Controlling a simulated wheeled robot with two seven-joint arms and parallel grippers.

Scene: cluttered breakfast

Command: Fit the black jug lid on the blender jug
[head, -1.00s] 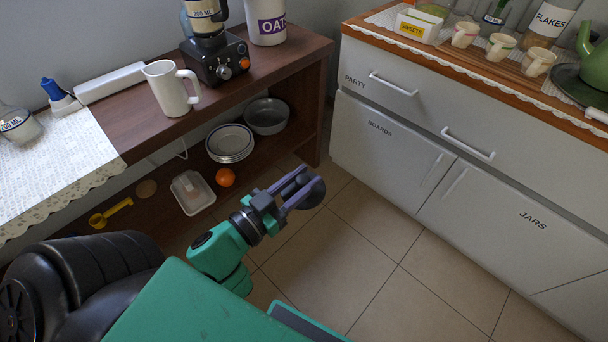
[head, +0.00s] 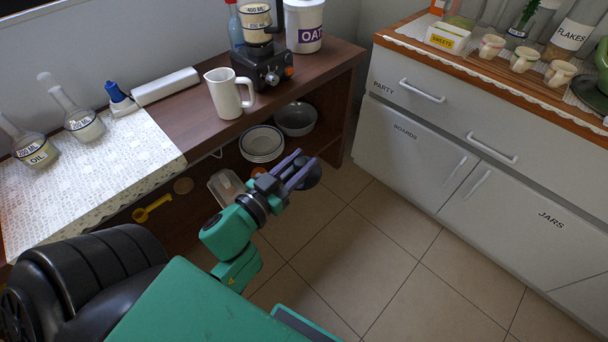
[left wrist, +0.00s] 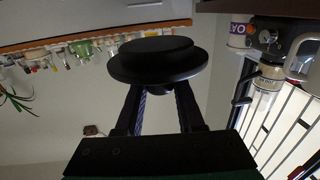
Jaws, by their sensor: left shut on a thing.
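My left gripper (head: 297,174) is shut on the black jug lid (left wrist: 158,60), a round dark disc with a raised top. In the head view the lid (head: 313,176) shows at the fingertips, over the floor in front of the wooden shelf unit. The blender jug (head: 255,22), marked 400 ML, stands upright on its black base (head: 263,66) at the back of the wooden top, apart from the gripper and lid. The jug also shows upside down in the left wrist view (left wrist: 269,78). My right gripper is out of view.
A white pitcher (head: 224,96) stands in front of the blender, and an oats canister (head: 304,26) stands beside it. Flasks (head: 82,122) and a blue-capped bottle (head: 117,95) stand to the left. Bowls (head: 295,118) sit on the lower shelf. A cabinet (head: 470,150) stands right.

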